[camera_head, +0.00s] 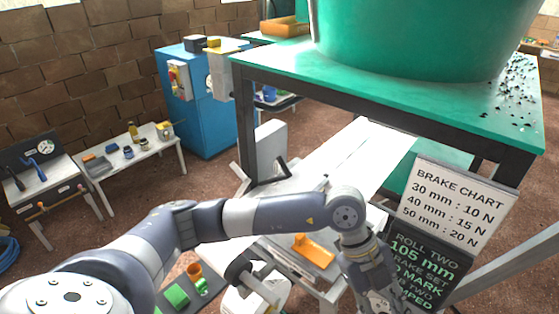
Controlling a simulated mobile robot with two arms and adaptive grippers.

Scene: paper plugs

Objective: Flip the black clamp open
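My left arm reaches in from the lower left and bends down at the right. My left gripper (376,290) hangs at the bottom edge, in front of the dark sign; its fingertips are not clearly visible, so I cannot tell if it is open or shut. No black clamp can be picked out for certain. A dark angled part (281,169) stands by a grey upright panel (268,143) at the machine, well left of and beyond the gripper. My arm covers part of the machine. My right gripper is not in view.
A white paper web (362,150) runs under the green table (285,62), which bears a large green tub (425,35). The brake chart (458,205) and a dark sign (422,262) stand at the right. An orange part (316,250) and a roll (255,290) lie below my arm.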

